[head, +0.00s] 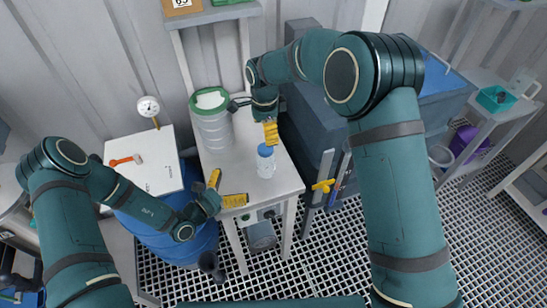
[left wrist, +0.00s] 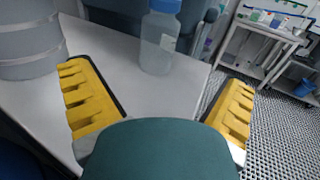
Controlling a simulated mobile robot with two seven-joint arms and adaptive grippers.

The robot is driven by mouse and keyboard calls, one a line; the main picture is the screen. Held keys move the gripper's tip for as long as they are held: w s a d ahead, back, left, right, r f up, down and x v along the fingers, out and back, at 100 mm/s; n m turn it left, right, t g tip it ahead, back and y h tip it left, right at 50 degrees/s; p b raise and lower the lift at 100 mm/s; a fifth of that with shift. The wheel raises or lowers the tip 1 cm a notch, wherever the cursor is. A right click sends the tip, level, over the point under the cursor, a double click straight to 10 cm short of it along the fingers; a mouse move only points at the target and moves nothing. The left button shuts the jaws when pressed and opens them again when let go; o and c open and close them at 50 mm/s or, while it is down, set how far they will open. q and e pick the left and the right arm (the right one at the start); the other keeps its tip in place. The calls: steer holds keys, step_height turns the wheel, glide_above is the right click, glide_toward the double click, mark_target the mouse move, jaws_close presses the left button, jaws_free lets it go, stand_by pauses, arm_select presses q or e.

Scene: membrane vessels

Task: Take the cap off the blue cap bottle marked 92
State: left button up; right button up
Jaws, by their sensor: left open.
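The blue cap bottle (head: 266,168) stands upright on the small grey table (head: 228,168), its blue cap (head: 265,150) on top. The marking 92 cannot be read. My left gripper (head: 224,189) is open and empty at the table's front edge, left of and in front of the bottle. In the left wrist view, the bottle (left wrist: 157,44) stands beyond the two spread yellow fingers (left wrist: 158,108), apart from them. The cap (left wrist: 166,5) is cut by the top edge. My right gripper (head: 271,132) is just behind and above the cap. Whether its fingers touch anything is unclear.
A large clear vessel with a green rim (head: 212,118) stands on the table left of the bottle, also in the left wrist view (left wrist: 28,40). A blue drum (head: 165,235) is at left. Dark cabinets (head: 315,105) stand at right. The table front is mostly bare.

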mark_target(259, 163)
arm_select(q)
steer(key=shift+w+d, duration=0.4)
arm_select(e)
steer(key=shift+s+a+r, duration=0.1)
steer(key=shift+a, duration=0.05)
arm_select(q)
steer(key=x, duration=1.2)
steer(key=shift+w+d, duration=0.1)
steer(key=shift+d, duration=0.1)
jaws_close()
arm_select(e)
steer(key=shift+s+f+m, duration=0.15)
steer(key=shift+f+m, duration=0.15)
steer(key=shift+m, duration=0.5)
steer(key=m, duration=0.2)
steer(key=shift+r+m, duration=0.15)
steer(key=shift+m, duration=0.25)
steer(key=shift+f, duration=3.9)
